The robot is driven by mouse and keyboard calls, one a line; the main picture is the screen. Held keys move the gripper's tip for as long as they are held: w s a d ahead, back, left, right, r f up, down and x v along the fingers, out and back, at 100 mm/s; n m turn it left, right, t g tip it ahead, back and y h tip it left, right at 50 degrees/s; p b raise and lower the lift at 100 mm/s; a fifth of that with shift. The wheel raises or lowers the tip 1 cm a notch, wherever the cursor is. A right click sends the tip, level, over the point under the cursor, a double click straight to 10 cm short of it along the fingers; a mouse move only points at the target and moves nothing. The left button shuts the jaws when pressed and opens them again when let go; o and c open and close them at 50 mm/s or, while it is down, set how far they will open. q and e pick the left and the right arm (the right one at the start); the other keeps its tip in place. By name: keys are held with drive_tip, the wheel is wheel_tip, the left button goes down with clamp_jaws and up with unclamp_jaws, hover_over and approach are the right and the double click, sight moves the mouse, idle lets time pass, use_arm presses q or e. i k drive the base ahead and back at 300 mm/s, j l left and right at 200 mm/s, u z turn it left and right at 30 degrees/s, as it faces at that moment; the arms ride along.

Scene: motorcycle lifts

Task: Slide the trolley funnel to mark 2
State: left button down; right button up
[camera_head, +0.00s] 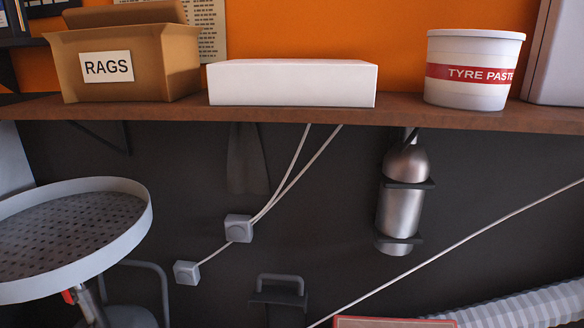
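A wide round light-grey pan with a perforated dark-grey inside, which looks like the trolley funnel (140,225), is at the left, cut off by the picture's edge. A metal post (92,308) stands under it, with a small red part (68,297) beside its top. The trolley's lower part is mostly out of view. No numbered marks can be seen. Neither of my grippers is in view.
A wooden shelf (300,115) holds a RAGS carton (165,75), a white box (292,83) and a tyre paste tub (470,90). Below are a silver cylinder (400,205), sockets (238,228) with cables and a dark toolbox-like handle (280,280).

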sight(56, 238)
drive_tip(key=k+j+u, duration=0.15)
drive_tip(key=u, duration=0.3)
drive_tip(key=k+j+u, duration=0.15)
drive_tip(key=u, duration=0.3)
drive_tip(key=k+j+u, duration=0.1)
drive_tip(key=j+u, duration=0.15)
drive_tip(key=u, duration=0.2)
